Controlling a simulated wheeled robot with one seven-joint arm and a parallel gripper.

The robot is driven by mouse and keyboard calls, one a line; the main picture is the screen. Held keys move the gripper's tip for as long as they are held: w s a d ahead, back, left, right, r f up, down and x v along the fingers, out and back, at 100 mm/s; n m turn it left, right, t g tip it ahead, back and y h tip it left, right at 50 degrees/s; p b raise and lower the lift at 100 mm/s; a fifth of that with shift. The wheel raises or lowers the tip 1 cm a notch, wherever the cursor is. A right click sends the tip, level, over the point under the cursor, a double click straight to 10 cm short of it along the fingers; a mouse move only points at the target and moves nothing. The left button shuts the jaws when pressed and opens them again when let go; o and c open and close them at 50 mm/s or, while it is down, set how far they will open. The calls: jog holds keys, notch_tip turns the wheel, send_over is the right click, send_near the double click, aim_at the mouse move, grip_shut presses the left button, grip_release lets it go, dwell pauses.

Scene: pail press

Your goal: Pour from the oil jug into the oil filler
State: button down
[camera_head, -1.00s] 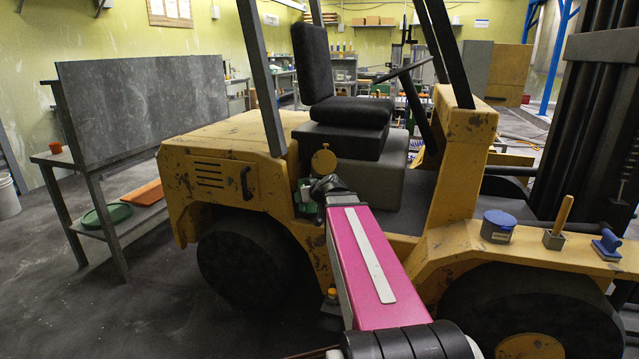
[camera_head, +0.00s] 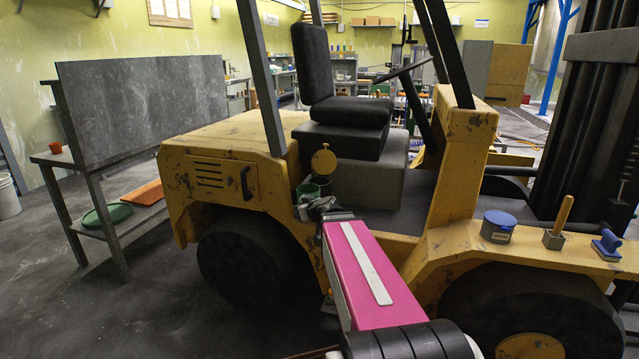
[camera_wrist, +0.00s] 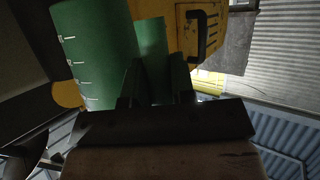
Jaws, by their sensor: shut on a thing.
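The green oil jug (camera_head: 322,187) shows small in the head view, beside the forklift's body and just below a round yellow lid. In the wrist view the jug (camera_wrist: 92,45) is a large green cylinder with white graduation marks, and its handle (camera_wrist: 154,48) lies between my fingers. My gripper (camera_wrist: 157,80) is shut on that handle; in the head view it (camera_head: 316,208) is partly hidden by my arm. The round yellow lid (camera_head: 323,160) stands up, apparently the oil filler's cap. The filler opening itself is hidden, and I cannot see any oil flowing.
The yellow forklift (camera_head: 215,170) fills the middle, with its seat (camera_head: 345,110) behind my gripper.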

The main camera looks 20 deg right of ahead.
jog(key=shift+r, duration=2.45)
jog(key=w+a+r+m+h, duration=0.1)
jog(key=w+r+m+h, duration=0.1)
jog(key=w+r, duration=0.4)
jog(key=w+a+r+m+t+h, duration=0.1)
jog(key=w+r, duration=0.4)
jog(key=r, duration=0.9)
jog(key=shift+w+a+m+h, duration=0.35)
jog(key=shift+a+m+h, duration=0.25)
jog(key=shift+a+h, duration=0.25)
jog(key=shift+d, duration=0.15)
